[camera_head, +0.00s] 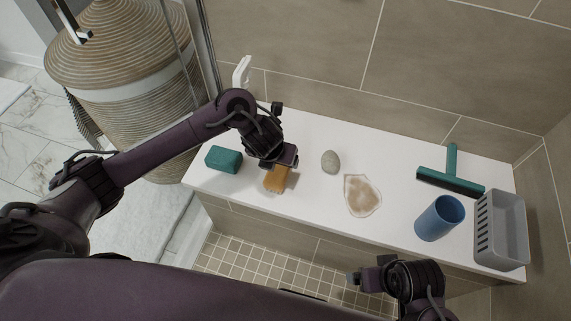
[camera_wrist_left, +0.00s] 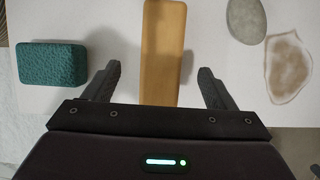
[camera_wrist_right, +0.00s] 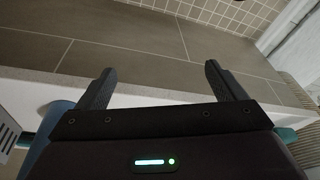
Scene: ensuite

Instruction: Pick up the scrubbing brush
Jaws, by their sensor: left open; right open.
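The scrubbing brush appears to be the wooden, tan block (camera_head: 277,180) on the white ledge, partly hidden by my left gripper in the head view. In the left wrist view the brush (camera_wrist_left: 163,52) is a long tan piece lying between the two open fingers. My left gripper (camera_wrist_left: 158,85) is open above it; whether the fingers reach down beside it I cannot tell. My left gripper also shows in the head view (camera_head: 277,160). My right gripper (camera_wrist_right: 160,85) is open and empty, in front of the ledge's front edge.
A tiled wall stands behind. A woven hamper (camera_head: 125,75) is at left.

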